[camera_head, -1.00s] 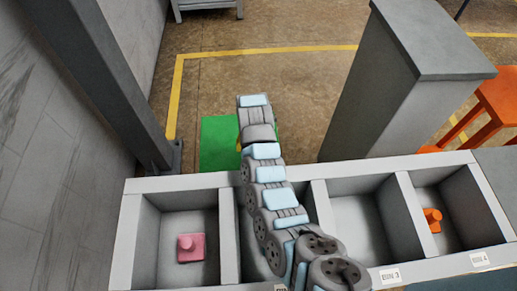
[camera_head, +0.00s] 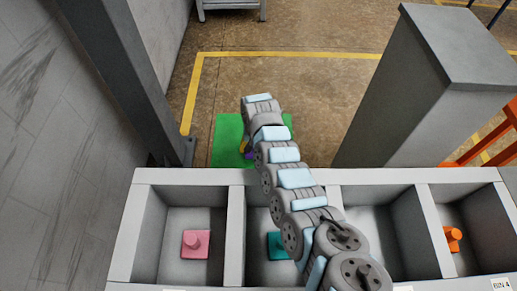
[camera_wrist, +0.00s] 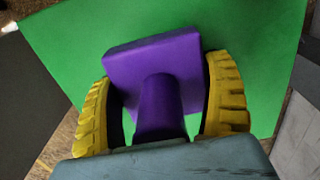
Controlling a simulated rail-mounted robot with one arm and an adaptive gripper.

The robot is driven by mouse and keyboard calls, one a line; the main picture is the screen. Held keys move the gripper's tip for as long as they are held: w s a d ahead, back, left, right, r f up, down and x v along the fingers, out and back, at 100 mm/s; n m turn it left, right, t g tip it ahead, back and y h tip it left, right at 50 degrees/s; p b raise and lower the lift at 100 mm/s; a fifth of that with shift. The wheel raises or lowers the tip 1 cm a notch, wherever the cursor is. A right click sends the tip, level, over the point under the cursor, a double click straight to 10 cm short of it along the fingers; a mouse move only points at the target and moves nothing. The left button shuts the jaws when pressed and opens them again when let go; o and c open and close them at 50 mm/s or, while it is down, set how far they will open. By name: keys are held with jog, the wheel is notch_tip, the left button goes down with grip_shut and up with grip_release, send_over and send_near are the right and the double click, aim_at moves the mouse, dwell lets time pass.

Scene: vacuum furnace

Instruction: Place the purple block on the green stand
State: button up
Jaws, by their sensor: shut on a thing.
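The purple block (camera_wrist: 165,62) has a square plate and a round peg. In the wrist view my gripper (camera_wrist: 162,105) has its yellow fingers shut on the block, one finger on each side. The green stand (camera_wrist: 270,55) fills the background behind the block in the wrist view. The stand also shows in the head view (camera_head: 228,137), beyond the row of bins. In the head view a sliver of purple (camera_head: 249,155) shows under my arm's end, over the stand. I cannot tell whether the block touches the stand.
A grey row of bins (camera_head: 190,177) lies in front, holding a pink block (camera_head: 195,245), a teal block (camera_head: 277,246) and an orange block (camera_head: 453,238). A grey pillar (camera_head: 420,100) stands right of the stand, and a grey post (camera_head: 125,75) to its left.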

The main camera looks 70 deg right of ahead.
jog(key=shift+w+d+f, duration=0.2)
jog(key=shift+w, duration=0.25)
jog(key=shift+f, duration=0.2)
jog(key=shift+a, duration=0.1)
jog(key=shift+f+b, duration=0.1)
jog(key=shift+b, duration=0.25)
jog(key=shift+w+f+b, duration=0.25)
jog(key=shift+f+b, duration=0.7)
jog(key=shift+f, duration=0.65)
jog(key=o, duration=1.1)
jog(key=shift+f, duration=0.1)
jog(key=shift+c, duration=0.2)
